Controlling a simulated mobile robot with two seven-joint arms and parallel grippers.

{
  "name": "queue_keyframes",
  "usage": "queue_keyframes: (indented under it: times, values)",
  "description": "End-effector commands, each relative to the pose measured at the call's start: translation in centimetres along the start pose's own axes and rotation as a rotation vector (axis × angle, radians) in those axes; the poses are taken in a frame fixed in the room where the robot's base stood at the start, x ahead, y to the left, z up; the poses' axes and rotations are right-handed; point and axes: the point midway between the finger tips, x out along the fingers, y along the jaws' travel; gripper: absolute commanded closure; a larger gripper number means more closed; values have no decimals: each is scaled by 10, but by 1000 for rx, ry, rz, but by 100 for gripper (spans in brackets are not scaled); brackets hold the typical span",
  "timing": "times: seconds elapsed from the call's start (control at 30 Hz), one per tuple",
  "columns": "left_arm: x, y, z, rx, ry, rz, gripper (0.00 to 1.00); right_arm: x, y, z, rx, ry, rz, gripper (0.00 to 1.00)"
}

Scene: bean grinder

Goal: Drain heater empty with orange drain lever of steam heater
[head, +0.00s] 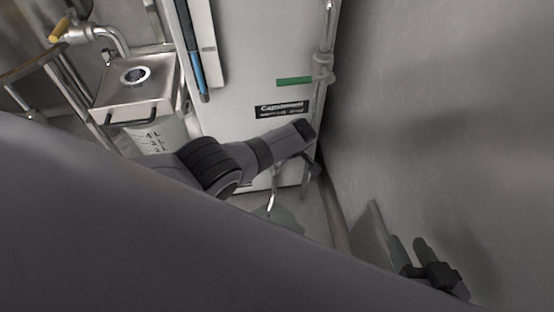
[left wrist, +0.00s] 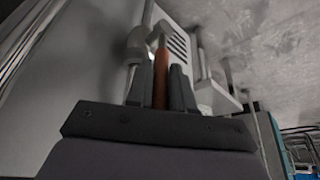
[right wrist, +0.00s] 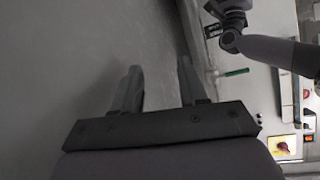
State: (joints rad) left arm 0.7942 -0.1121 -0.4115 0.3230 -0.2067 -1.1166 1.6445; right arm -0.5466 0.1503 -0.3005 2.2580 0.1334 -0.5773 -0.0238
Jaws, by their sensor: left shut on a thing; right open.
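The steam heater is the tall pale cabinet (head: 245,60) in the head view, with a black label on its front. The orange drain lever (left wrist: 161,62) shows in the left wrist view, hanging from a silver valve. My left gripper (left wrist: 160,88) has its two fingers on either side of the lever, shut on it. In the head view my left wrist hides the lever, low at the cabinet's right edge. My right gripper (head: 408,244) is open and empty near the grey wall. Its spread fingers also show in the right wrist view (right wrist: 158,70).
A green lever (head: 294,81) sits on a pipe (head: 327,40) at the cabinet's right edge, above my left wrist. A metal unit (head: 125,95) with a round opening stands at the left above a marked container (head: 157,135). The grey wall (head: 440,110) closes in at the right.

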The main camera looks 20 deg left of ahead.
Motion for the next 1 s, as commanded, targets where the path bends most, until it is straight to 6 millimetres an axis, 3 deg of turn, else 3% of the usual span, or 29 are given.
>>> queue_keyframes:
  times: [0.1,0.13,0.2,0.57,0.67,1.0]
  values:
    - [0,1,-2,2,6,5,100,0,0,0,0,0,0,57]
    - [0,1,-2,3,6,5,75,0,0,0,0,0,0,57]
    - [0,1,-2,3,6,5,57,0,0,0,0,0,0,57]
    - [-4,1,-1,2,2,4,57,-1,1,-3,-7,0,5,57]
    - [-12,1,-2,2,1,5,57,-5,3,-9,-26,0,20,57]
    - [-54,0,-2,3,2,4,57,-24,24,0,-77,-74,104,57]
